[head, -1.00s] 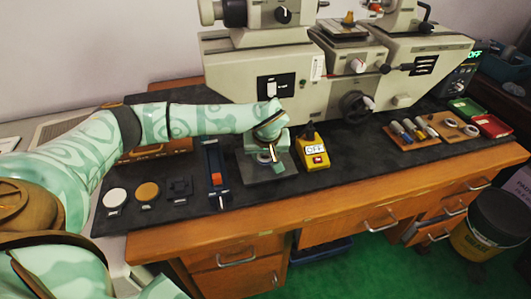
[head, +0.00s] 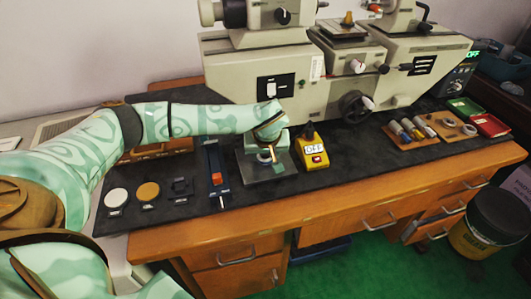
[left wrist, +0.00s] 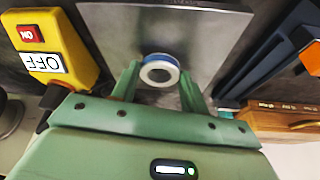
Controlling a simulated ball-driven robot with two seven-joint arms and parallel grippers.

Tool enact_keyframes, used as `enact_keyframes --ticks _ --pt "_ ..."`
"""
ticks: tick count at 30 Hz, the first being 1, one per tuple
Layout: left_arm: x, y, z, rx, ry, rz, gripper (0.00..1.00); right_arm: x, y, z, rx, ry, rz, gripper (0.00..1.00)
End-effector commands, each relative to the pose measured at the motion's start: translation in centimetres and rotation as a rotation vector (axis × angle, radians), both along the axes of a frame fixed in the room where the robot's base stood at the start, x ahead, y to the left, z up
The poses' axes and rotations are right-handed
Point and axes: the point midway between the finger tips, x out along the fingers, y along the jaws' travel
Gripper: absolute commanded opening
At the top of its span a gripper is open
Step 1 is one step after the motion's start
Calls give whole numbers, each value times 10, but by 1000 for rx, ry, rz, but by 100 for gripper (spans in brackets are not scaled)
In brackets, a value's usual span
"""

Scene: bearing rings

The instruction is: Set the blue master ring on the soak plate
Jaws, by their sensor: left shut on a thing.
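The blue master ring (left wrist: 158,70), with a pale face and a blue band, sits between the two green fingertips of my left gripper (left wrist: 157,88) in the left wrist view. The gripper is shut on it. Behind the ring is the bare grey soak plate (left wrist: 170,30). In the head view the left gripper (head: 270,157) is over the soak plate (head: 255,175), which lies on the dark bench mat. The ring is too small and covered to make out there. I cannot tell whether it touches the plate. My right gripper is not in view.
A yellow switch box (head: 313,154) marked OFF stands close right of the plate. A dark blue fixture with an orange slider (head: 216,178) is at its left. The large beige measuring machine (head: 330,75) stands behind. A wooden ring tray (head: 455,127) lies far right.

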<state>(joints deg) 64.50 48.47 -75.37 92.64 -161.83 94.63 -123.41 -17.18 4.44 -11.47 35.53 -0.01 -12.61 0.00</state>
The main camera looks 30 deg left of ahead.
Motion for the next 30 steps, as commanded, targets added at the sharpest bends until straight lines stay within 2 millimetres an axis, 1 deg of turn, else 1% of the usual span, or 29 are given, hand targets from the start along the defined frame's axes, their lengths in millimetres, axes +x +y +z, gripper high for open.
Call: enact_keyframes --ticks 14,15,17,18,30 --pt "0 0 -5 0 0 -1 18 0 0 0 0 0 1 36" --pt "0 0 -5 0 0 -1 50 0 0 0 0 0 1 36" --pt "0 0 -5 0 0 -1 66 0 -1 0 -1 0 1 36" --pt "0 0 -5 0 0 -1 70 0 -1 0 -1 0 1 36" --pt "0 0 -3 0 0 0 70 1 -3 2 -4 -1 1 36"
